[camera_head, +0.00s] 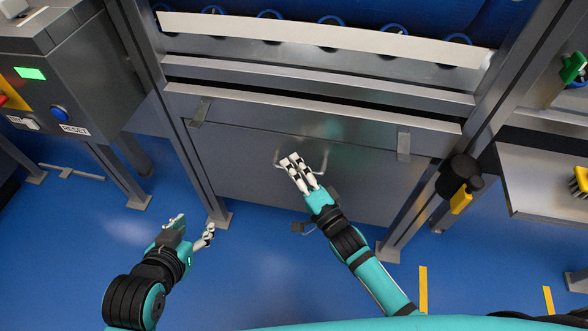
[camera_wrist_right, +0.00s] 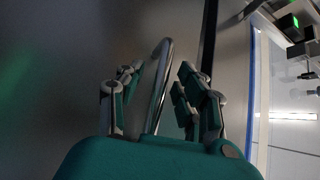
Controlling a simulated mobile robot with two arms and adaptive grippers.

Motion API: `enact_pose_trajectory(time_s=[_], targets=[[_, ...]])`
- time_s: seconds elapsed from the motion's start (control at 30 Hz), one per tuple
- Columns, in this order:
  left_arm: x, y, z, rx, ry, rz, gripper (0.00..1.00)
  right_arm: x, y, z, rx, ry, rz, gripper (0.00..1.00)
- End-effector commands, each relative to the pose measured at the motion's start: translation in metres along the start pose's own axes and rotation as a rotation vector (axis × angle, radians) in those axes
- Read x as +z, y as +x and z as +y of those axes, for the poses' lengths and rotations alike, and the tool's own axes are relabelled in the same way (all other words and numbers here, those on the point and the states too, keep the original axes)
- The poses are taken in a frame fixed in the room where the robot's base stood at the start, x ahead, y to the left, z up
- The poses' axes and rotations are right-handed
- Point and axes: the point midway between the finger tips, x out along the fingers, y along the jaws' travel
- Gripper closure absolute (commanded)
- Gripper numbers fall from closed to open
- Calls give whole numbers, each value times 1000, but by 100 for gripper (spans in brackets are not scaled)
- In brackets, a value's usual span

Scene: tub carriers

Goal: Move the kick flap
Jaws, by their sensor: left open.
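The kick flap (camera_head: 235,165) is a wide grey metal panel hanging below the machine front on two hinge straps. A thin bent bar handle (camera_head: 277,157) stands out from its middle. My right gripper (camera_head: 299,165) is at the handle, its fingers pointing at the panel. In the right wrist view the handle (camera_wrist_right: 163,80) runs between the fingers of my right gripper (camera_wrist_right: 158,92), with gaps on both sides, so it is open around the bar. My left gripper (camera_head: 192,232) is open and empty, low over the floor left of the flap.
A grey control box (camera_head: 75,80) with a green light and a reset button stands at the left. A steel leg (camera_head: 400,225) and a black knob with a yellow tab (camera_head: 460,180) flank the flap at the right. A side table (camera_head: 545,180) holds a brush. Blue floor is clear in front.

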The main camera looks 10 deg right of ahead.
Motion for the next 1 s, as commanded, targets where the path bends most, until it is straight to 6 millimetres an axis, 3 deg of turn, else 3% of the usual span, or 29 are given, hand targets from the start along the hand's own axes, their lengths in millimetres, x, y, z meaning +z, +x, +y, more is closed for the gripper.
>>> enact_pose_trajectory(time_s=[0.17,0.47,1.0], targets=[[0,0,0,0,0,1,52,0,0,0,0,0,0,64],[0,0,0,0,0,0,52,0,0,0,0,0,0,100],[-1,1,0,0,0,10,52,-1,0,3,1,-5,0,100]])
